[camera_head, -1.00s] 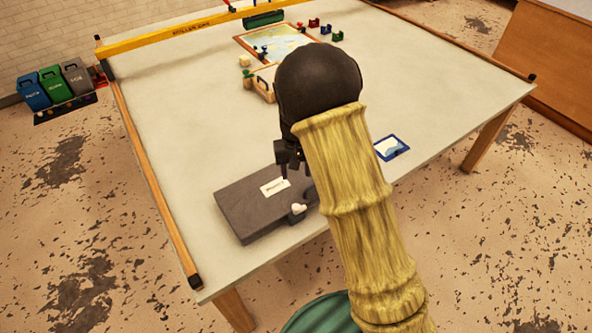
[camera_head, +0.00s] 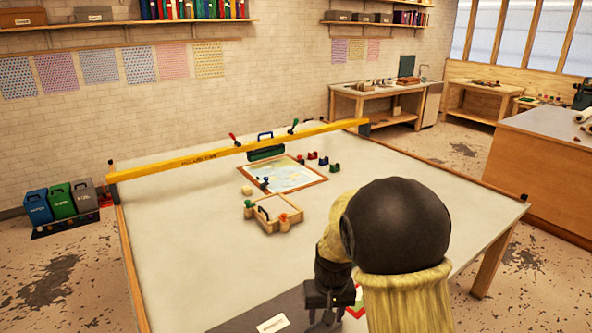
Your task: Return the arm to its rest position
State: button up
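My arm rises from the bottom right, with a straw-coloured sleeve and a big dark round joint. My gripper (camera_head: 328,312) is black and points down at the bottom middle, above the near part of the white table (camera_head: 180,250). Its fingertips are partly cut off by the bottom edge, and I cannot tell whether they are apart or hold anything. A dark grey board (camera_head: 235,325) with a white label (camera_head: 272,324) lies just left of my gripper. A red-and-white patch (camera_head: 355,305) shows between the gripper and the sleeve.
A yellow rail (camera_head: 200,157) spans the table's far side. A framed map (camera_head: 290,178), a wooden tray (camera_head: 262,218) and small coloured pieces (camera_head: 322,161) stand mid-table. Blue, green and grey bins (camera_head: 62,203) stand on the floor at left. The table's left half is clear.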

jog(key=s+d+r+t, duration=0.1)
jog(key=s+d+r, duration=0.1)
jog(key=s+d, duration=0.2)
jog(key=s+d+r+m, duration=0.1)
jog(key=s+d, duration=0.3)
jog(key=s, duration=0.5)
jog(key=shift+s+r+t, duration=0.4)
jog(key=shift+r, duration=0.25)
jog(key=shift+d, duration=0.1)
